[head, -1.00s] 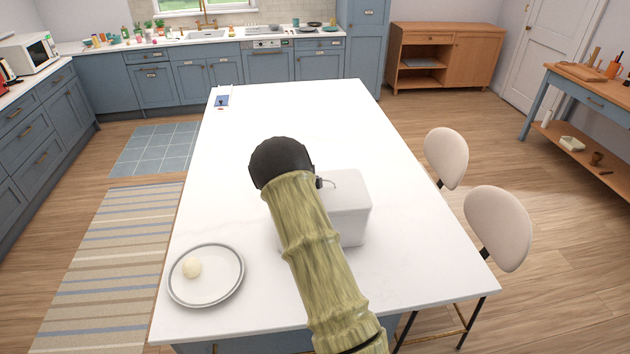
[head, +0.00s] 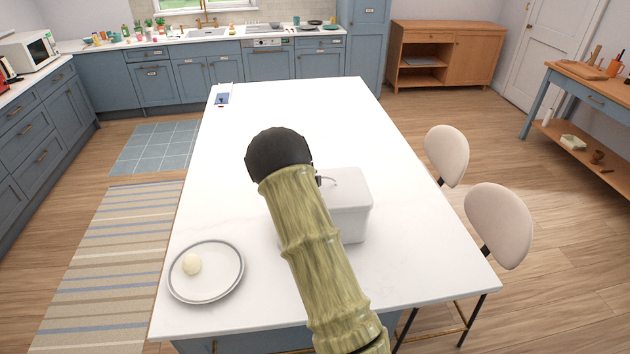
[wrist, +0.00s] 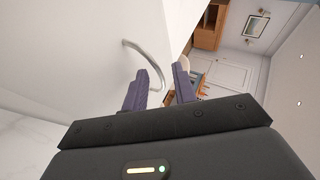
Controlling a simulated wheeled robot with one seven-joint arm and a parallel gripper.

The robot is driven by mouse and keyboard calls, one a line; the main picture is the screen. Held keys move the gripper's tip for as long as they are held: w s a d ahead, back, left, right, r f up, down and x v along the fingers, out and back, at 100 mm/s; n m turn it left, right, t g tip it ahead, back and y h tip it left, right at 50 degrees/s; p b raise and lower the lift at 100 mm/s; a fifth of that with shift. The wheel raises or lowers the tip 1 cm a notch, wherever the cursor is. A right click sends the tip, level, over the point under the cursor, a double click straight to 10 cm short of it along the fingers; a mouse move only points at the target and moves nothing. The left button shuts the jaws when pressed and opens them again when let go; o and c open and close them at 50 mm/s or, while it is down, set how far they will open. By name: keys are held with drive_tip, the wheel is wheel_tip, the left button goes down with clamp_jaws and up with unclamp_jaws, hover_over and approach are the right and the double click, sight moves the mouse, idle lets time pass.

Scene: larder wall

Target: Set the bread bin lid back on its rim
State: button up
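The white bread bin (head: 350,226) stands on the island worktop, partly hidden behind my arm. Its pale lid (head: 350,186) appears to lie over the top; the arm hides its left side, so I cannot tell whether it is fully seated. A curved metal handle (head: 328,180) shows beside the dark end of my arm. In the wrist view the handle (wrist: 147,62) stands out from a large white surface. My gripper (wrist: 162,84) has its two purple fingers apart, close to the handle. The left finger overlaps part of it, and I see no grip on it.
A small blue-and-white item (head: 222,97) lies at the far left corner. Two chairs (head: 497,226) stand along the right side.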

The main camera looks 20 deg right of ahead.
drive_tip(key=b+v, duration=0.2)
drive_tip(key=v, duration=0.7)
drive_tip(key=shift+s, duration=0.2)
drive_tip(key=shift+a+r, duration=0.1)
drive_tip(key=shift+a, duration=0.05)
drive_tip(key=s+a+r+n+g+y, duration=0.1)
drive_tip(key=s+a+n+y, duration=0.6)
drive_tip(key=s+a+n, duration=0.5)
drive_tip(key=s+a+n+g+y, duration=0.1)
drive_tip(key=s+n+g, duration=0.3)
drive_tip(key=s+n, duration=0.8)
drive_tip(key=s, duration=0.6)
drive_tip(key=shift+a+g, duration=0.3)
drive_tip(key=shift+g, duration=0.1)
drive_tip(key=shift+s+f, duration=0.1)
drive_tip(key=shift+f, duration=0.05)
